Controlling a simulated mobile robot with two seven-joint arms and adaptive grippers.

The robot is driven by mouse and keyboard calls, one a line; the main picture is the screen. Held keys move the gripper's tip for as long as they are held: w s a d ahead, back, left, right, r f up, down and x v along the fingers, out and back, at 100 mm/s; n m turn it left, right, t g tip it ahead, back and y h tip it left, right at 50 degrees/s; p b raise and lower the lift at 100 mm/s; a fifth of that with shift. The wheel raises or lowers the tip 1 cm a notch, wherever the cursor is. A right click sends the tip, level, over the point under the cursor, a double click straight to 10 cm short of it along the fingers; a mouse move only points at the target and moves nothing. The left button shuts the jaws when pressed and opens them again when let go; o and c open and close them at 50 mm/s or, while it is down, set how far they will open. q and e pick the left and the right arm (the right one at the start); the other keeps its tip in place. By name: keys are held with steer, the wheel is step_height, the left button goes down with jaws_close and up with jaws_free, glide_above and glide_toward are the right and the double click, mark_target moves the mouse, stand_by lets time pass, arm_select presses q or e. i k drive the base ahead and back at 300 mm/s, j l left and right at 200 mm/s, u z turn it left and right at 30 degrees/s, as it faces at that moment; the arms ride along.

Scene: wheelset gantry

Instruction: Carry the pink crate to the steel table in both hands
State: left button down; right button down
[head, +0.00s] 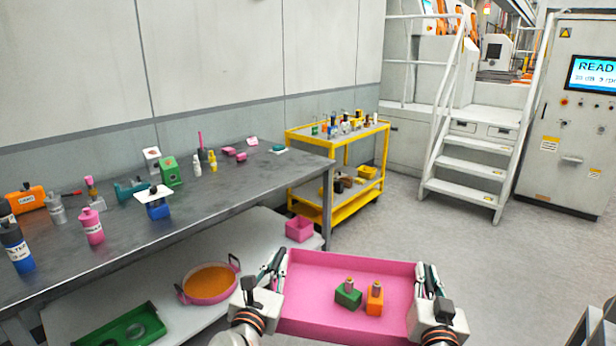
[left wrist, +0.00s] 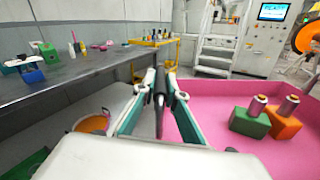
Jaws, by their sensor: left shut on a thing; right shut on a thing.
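The pink crate (head: 316,318) is held level between my two grippers at the bottom of the head view. It carries a green block (head: 348,296) and an orange block (head: 374,300), each with a metal top. My left gripper (head: 276,268) is shut on the crate's left wall. My right gripper (head: 426,277) is shut on its right wall. In the left wrist view the crate (left wrist: 215,92) lies to the right of the fingers (left wrist: 160,90). The steel table (head: 235,184) stands to the left of the crate, with its top higher in the picture.
Bottles, blocks and tools stand on the steel table. Its lower shelf holds an orange-filled pan (head: 208,280), a green tray (head: 122,328) and a small pink bin (head: 299,229). A yellow cart (head: 340,205) stands beyond the table's end.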

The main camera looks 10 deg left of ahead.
mark_target(253, 179)
steer(key=i+l, duration=0.1)
steer(key=i, duration=0.2)
steer(key=i+l, duration=0.15)
steer(key=i, duration=3.05)
steer(key=i+u, duration=0.25)
steer(key=u, duration=1.6)
